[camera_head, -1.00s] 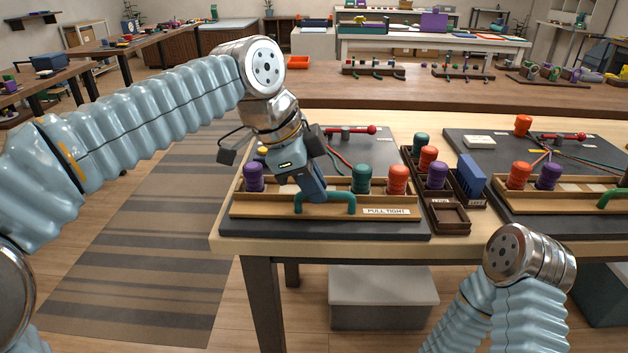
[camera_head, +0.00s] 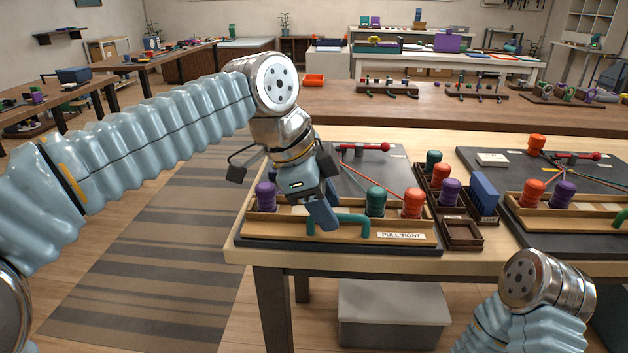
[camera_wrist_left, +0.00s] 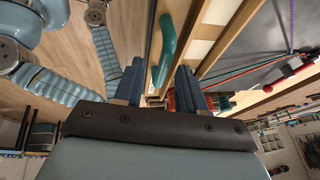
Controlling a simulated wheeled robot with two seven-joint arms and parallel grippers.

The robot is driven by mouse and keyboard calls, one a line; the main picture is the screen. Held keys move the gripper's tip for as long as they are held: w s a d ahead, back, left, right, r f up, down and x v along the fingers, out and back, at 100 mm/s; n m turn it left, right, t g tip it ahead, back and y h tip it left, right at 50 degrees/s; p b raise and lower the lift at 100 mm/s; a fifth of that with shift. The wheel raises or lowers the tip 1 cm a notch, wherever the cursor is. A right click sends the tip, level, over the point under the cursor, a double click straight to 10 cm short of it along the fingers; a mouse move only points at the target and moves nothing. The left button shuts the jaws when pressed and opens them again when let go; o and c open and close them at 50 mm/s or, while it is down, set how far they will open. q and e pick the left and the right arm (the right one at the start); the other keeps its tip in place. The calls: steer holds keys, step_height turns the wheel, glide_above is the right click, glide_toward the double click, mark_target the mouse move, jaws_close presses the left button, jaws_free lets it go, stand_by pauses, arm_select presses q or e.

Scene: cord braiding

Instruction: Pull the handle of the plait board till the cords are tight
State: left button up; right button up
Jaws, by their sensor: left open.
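The plait board (camera_head: 402,176) is a dark slab on the wooden table, with a wooden rail along its front labelled "PULL TIGHT". Purple (camera_head: 266,197), green (camera_head: 376,201) and orange-red (camera_head: 412,203) bobbins stand on the rail. A red cord (camera_head: 355,180) runs back on the board. My right gripper is out of view.
Right of the board is a dark tray (camera_head: 464,232) with bobbins and a blue block (camera_head: 484,193). A second board (camera_head: 522,178) lies farther right. A red-knobbed lever (camera_head: 372,148) is at the board's back. A grey box (camera_head: 394,315) stands under the table.

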arm_select(q)
steer(key=p+v, duration=0.1)
steer(key=v, duration=1.2)
steer(key=shift+r, duration=0.1)
